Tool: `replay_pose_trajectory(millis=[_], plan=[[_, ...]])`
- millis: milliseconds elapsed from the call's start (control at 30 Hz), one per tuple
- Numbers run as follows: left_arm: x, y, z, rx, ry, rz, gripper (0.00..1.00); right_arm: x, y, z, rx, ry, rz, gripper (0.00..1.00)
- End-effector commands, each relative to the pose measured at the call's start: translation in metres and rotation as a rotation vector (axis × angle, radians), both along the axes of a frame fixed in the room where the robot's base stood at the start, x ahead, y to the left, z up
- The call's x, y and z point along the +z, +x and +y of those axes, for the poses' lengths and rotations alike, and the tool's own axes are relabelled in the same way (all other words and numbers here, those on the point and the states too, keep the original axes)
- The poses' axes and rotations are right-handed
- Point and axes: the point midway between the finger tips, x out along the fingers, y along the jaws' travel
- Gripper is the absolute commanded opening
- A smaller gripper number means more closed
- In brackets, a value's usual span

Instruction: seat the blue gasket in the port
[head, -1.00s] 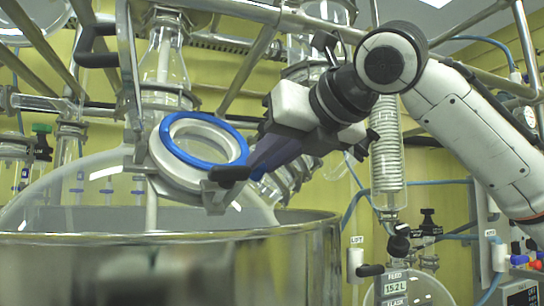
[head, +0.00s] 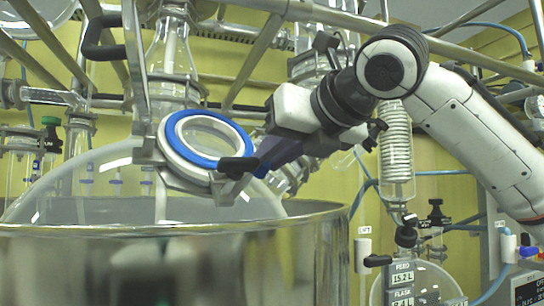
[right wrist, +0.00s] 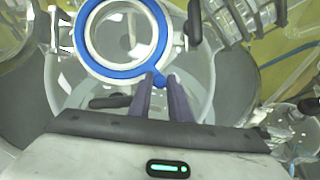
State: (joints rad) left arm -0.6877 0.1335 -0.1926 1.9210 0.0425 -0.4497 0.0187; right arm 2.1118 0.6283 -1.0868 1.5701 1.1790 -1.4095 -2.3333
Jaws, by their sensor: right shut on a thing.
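The blue gasket (head: 196,159) is a ring at the tilted glass port (head: 180,172) on the reactor lid, left of centre in the head view. It lies over the port's pale flange, roughly lined up with it. I cannot tell whether it is fully down on the flange or slightly above it. In the right wrist view the gasket (right wrist: 130,72) has a small blue tab at its lower edge. My right gripper (head: 262,165) reaches in from the right; its purple fingers (right wrist: 163,80) are shut on that tab. My left gripper is not in view.
A black clamp handle (head: 238,167) sticks out beside the port, close to my right fingers. A metal vessel (head: 180,265) fills the foreground. Metal frame bars (head: 300,12) cross above, and a coiled glass condenser (head: 396,150) stands behind my right arm.

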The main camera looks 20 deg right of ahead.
Motion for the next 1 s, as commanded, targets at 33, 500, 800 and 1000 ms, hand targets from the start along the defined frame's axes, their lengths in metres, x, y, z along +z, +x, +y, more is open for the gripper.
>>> replay_pose_trajectory(millis=[33, 500, 800, 1000], plan=[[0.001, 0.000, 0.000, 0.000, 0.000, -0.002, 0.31, -0.001, 0.000, 0.000, -0.001, -0.001, 0.002, 0.21], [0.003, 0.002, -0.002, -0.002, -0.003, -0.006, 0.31, -0.002, -0.001, 0.004, 0.010, -0.004, 0.002, 0.39], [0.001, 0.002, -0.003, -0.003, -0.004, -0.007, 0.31, 0.006, -0.024, -0.001, 0.012, -0.003, -0.004, 0.39], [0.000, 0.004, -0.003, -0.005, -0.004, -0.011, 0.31, 0.020, -0.061, -0.015, 0.006, 0.001, -0.004, 0.39]])
